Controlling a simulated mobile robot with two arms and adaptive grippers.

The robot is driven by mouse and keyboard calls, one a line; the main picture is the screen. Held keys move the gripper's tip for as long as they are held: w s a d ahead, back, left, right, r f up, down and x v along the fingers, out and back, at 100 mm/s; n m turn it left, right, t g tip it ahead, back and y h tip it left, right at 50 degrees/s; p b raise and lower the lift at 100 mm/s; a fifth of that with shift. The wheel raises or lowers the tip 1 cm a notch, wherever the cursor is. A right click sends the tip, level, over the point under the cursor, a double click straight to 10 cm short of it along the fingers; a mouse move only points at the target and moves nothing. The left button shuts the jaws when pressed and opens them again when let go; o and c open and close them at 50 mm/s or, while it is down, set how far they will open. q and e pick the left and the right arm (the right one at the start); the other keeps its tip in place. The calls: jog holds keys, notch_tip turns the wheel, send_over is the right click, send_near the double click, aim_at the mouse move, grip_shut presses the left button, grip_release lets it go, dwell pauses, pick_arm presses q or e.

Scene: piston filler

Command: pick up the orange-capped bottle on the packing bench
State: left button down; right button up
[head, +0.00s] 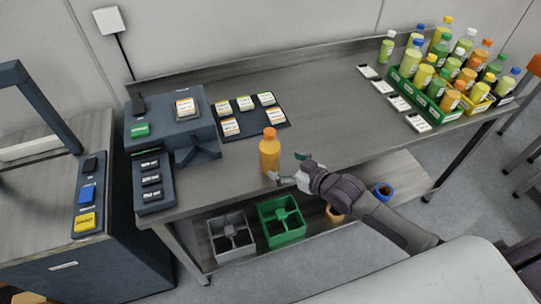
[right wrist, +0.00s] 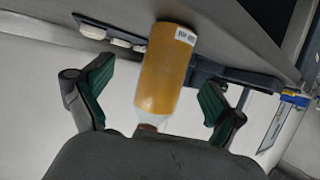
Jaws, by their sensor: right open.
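The orange-capped bottle (head: 269,153), filled with orange liquid, stands upright near the front edge of the packing bench (head: 330,108). My right gripper (head: 287,168) is open just to the right of the bottle, its fingers pointing towards it. In the right wrist view, the bottle (right wrist: 168,65) shows between the two spread green-padded fingers of the right gripper (right wrist: 153,100), with a gap on either side. There the bottle's cap end is partly hidden by the gripper body. My left gripper is in neither view.
A dark mat (head: 251,126) with several labels and a dark stand (head: 171,116) lie left of and behind the bottle. Grey (head: 232,252) and green (head: 283,236) divided crates sit on the lower shelf. The bench middle is clear.

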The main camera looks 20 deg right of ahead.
aim_at(277, 164)
jog(key=shift+w+a+f, duration=0.1)
jog(key=shift+w+a, duration=0.2)
jog(key=shift+w, duration=0.15)
jog(key=shift+w+a, duration=0.1)
jog(key=shift+a, duration=0.1)
jog(key=p+x, duration=0.1)
jog(key=x, duration=0.3)
jog(key=shift+a+f, duration=0.15)
jog(key=shift+a, duration=0.05)
jog(key=shift+w+a+f, duration=0.25)
jog(key=shift+w+f, duration=0.05)
jog(key=shift+w, duration=0.05)
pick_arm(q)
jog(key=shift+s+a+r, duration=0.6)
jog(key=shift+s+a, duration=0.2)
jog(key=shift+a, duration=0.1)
pick_arm(e)
jog(key=c, duration=1.5)
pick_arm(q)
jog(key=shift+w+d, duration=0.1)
pick_arm(e)
jog(key=shift+r, duration=0.1)
jog(key=shift+c, duration=0.7)
jog(key=shift+r, duration=0.1)
